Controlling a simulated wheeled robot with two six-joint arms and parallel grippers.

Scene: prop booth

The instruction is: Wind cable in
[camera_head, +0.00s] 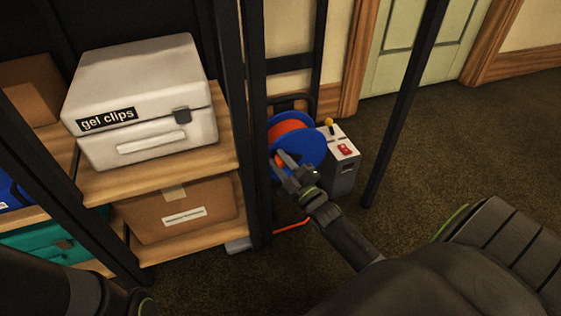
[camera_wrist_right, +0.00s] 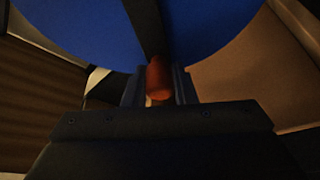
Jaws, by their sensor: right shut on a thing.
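A blue cable reel (camera_head: 314,143) with orange cable (camera_head: 287,127) wound on its core stands beside the shelf. It fills the top of the right wrist view (camera_wrist_right: 80,28). My right gripper (camera_head: 285,167) is at the reel's near side, shut on a red-orange crank handle (camera_wrist_right: 157,77) that sits between its fingers in the right wrist view. A stretch of orange cable (camera_head: 292,228) lies on the floor below the reel. My left arm shows at the lower left, but its gripper is out of view.
A grey control box (camera_head: 344,160) with a yellow-tipped lever and red switch stands right of the reel. The shelf at left holds a white "gel clips" case (camera_head: 145,95), a cardboard box (camera_head: 180,207) and a teal case (camera_head: 45,243). Dark posts flank the reel. Carpet at right is clear.

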